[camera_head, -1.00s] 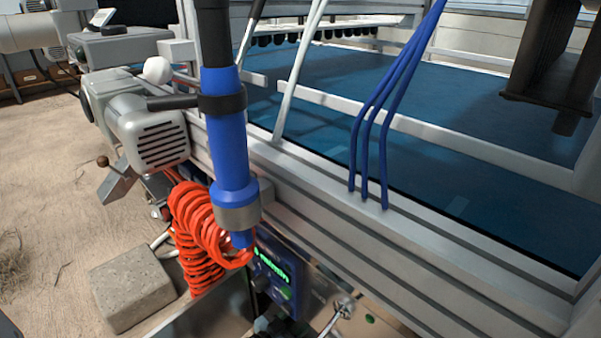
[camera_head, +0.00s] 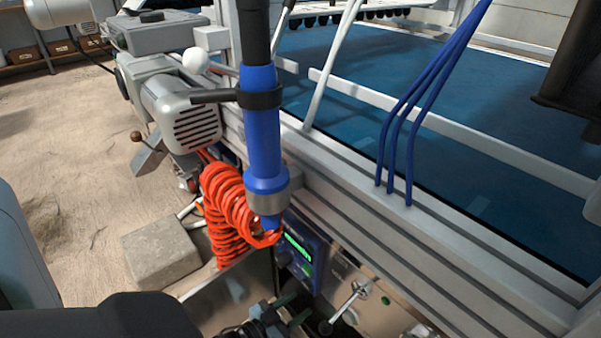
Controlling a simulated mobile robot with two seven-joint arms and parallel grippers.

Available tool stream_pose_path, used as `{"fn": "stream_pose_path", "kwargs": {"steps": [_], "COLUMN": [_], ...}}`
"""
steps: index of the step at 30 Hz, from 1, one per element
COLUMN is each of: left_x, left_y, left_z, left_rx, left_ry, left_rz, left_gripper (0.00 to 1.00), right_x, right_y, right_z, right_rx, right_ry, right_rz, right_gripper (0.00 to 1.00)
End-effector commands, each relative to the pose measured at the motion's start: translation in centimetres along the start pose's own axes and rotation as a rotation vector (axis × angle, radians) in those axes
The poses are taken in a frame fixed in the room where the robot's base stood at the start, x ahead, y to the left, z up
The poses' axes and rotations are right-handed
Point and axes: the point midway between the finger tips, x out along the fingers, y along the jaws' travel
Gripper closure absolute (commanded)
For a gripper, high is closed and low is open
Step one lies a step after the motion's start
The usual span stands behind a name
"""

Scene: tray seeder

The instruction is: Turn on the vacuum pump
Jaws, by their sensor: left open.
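A grey motor-like unit with a vented end (camera_head: 190,118) sits on the machine's left side and may be the vacuum pump. A blue control box (camera_head: 302,262) with a lit green display and a green button is low in the middle. A small metal lever (camera_head: 350,300) with a dark tip stands right of the box. My left gripper (camera_head: 293,312) is at the bottom edge, just below the box; its dark fingers are apart and empty. It looks close to the box and lever, but contact cannot be told. My right gripper is not in view.
A blue and black hose (camera_head: 262,135) hangs in front of the aluminium frame (camera_head: 390,235). A coiled orange hose (camera_head: 225,200) hangs beside the control box. A concrete block (camera_head: 160,252) lies on the sandy floor. Thin blue tubes (camera_head: 405,130) rise over the blue bed.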

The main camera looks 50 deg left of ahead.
Motion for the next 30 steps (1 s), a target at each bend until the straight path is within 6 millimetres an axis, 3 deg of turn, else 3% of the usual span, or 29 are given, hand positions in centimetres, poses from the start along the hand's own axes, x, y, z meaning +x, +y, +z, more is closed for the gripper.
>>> {"fn": "stream_pose_path", "kwargs": {"steps": [16, 19, 23, 30], "left_x": [0.0, 0.0, 0.0, 0.2], "left_y": [0.0, 0.0, -0.1, -0.2], "left_z": [0.0, -0.8, -4.2, -13.1], "left_rx": [0.0, 0.0, 0.002, 0.007], "left_ry": [-0.001, 0.004, 0.026, 0.085], "left_rz": [0.0, 0.0, -0.001, -0.001], "left_gripper": [0.55, 0.55, 0.55, 0.55], "right_x": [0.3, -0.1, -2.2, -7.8], "right_y": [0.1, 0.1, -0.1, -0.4], "right_z": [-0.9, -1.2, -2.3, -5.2], "right_rx": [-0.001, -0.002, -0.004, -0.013], "right_ry": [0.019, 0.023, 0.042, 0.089], "right_rz": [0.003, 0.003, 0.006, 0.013], "right_gripper": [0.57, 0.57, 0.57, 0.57]}}
